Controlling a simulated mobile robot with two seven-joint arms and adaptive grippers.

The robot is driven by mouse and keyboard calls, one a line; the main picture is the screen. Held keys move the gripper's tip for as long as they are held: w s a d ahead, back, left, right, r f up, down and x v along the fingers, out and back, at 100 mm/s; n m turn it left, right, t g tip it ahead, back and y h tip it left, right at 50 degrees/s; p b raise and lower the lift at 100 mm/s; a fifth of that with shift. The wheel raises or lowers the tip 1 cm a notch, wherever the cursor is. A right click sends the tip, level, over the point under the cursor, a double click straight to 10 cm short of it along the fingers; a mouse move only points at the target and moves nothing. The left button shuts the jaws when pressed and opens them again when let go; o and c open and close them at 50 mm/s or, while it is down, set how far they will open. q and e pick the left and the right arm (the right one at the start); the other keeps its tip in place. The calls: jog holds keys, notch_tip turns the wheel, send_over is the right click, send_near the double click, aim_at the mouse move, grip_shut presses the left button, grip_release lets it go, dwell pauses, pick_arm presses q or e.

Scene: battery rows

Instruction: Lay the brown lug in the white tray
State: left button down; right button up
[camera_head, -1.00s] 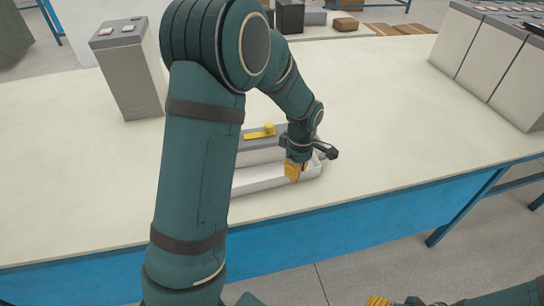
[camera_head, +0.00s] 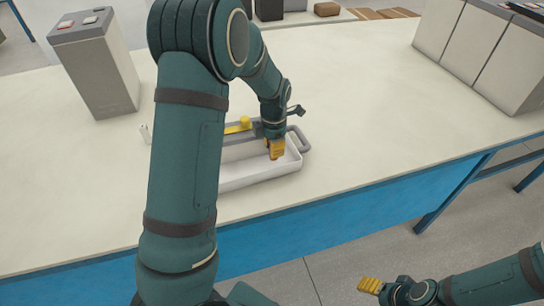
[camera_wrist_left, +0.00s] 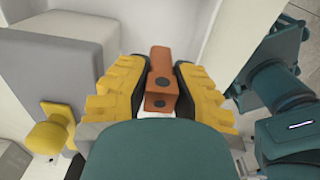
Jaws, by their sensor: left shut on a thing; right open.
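The white tray (camera_head: 232,184) lies near the table's front edge, partly behind my left arm. My left gripper (camera_head: 277,150) points down over the tray's right end, its yellow fingers inside the rim's outline. In the left wrist view the brown lug (camera_wrist_left: 163,75), a block with dark round holes, sits between the yellow fingers of my left gripper (camera_wrist_left: 160,88), which is shut on it. The head view hides the lug, and I cannot tell whether it touches the tray floor. My right gripper (camera_head: 370,286) is open and empty at the bottom, in front of the table.
A grey piece with a yellow bar and knob (camera_head: 245,122) lies along the tray's far side; its yellow knob also shows in the left wrist view (camera_wrist_left: 46,136). A battery (camera_head: 98,70) stands at the left, a row of batteries (camera_head: 480,50) at the right. The table's right middle is clear.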

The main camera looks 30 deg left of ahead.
pick_arm(q)
jog(key=shift+f+b, duration=0.45)
jog(key=shift+f, duration=1.3)
jog(key=shift+f, duration=0.2)
jog(key=c, duration=1.3)
grip_release()
jog(key=shift+o, duration=0.2)
jog(key=shift+r, duration=0.1)
notch_tip(320, 180, up, 12)
jog(key=p, duration=0.3)
jog(key=shift+r, duration=0.1)
